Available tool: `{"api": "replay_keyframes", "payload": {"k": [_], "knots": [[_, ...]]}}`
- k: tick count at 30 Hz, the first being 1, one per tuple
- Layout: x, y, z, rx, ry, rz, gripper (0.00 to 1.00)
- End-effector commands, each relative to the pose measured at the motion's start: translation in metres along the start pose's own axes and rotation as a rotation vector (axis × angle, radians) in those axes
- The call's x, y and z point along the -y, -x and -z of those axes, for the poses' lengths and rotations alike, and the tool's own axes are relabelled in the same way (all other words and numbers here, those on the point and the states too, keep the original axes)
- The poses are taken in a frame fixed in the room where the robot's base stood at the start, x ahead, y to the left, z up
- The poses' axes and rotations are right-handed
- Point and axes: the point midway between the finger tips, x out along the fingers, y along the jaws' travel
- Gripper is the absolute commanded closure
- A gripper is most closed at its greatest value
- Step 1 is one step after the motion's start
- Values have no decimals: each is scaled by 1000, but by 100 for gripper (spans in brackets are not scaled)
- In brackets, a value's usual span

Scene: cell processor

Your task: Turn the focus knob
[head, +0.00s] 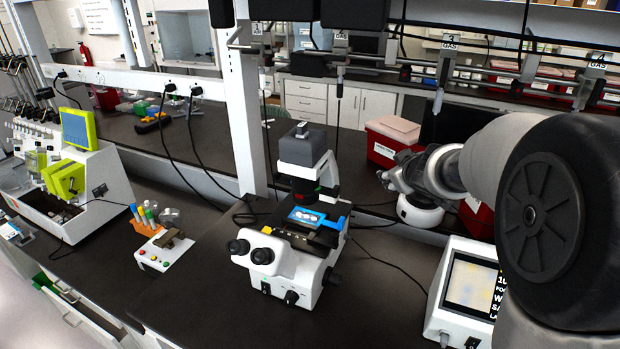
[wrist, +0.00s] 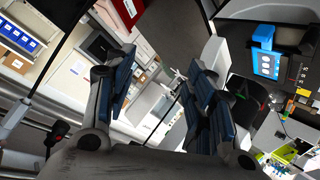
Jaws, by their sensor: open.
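The white and grey microscope (head: 285,255) stands upright on the dark bench in the middle of the head view, eyepieces facing the front. A black knob (head: 291,297) sits low on its front right, and another dark knob (head: 332,277) is on its right side. I cannot tell which is the focus knob. My gripper (head: 386,181) is right of the microscope, apart from it. In the wrist view my gripper (wrist: 160,72) has its fingers spread with nothing between them. The microscope's blue slide holder (wrist: 267,52) shows at the right there; no knob is clear.
A white device with a screen (head: 470,290) stands at the front right. Red boxes (head: 388,142) stand behind my gripper. A tube rack (head: 150,225) and a white and green machine (head: 75,170) are at the left. Cables cross the bench beside the microscope.

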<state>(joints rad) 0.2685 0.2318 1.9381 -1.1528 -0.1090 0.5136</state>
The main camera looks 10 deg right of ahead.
Motion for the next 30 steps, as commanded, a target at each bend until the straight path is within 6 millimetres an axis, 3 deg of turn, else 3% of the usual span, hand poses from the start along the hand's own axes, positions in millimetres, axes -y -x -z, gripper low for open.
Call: {"api": "replay_keyframes", "payload": {"k": [1,5,9,15,18,24,30], "knots": [[2,-25,-2,-19,30,60,50],[29,-76,-18,-77,101,253,50],[75,-108,-67,-93,137,517,50],[138,-108,-156,-48,132,881,50],[154,-99,-182,-25,123,983,50],[168,-94,-200,-6,118,1051,50],[193,-108,-202,-6,118,1054,50]]}}
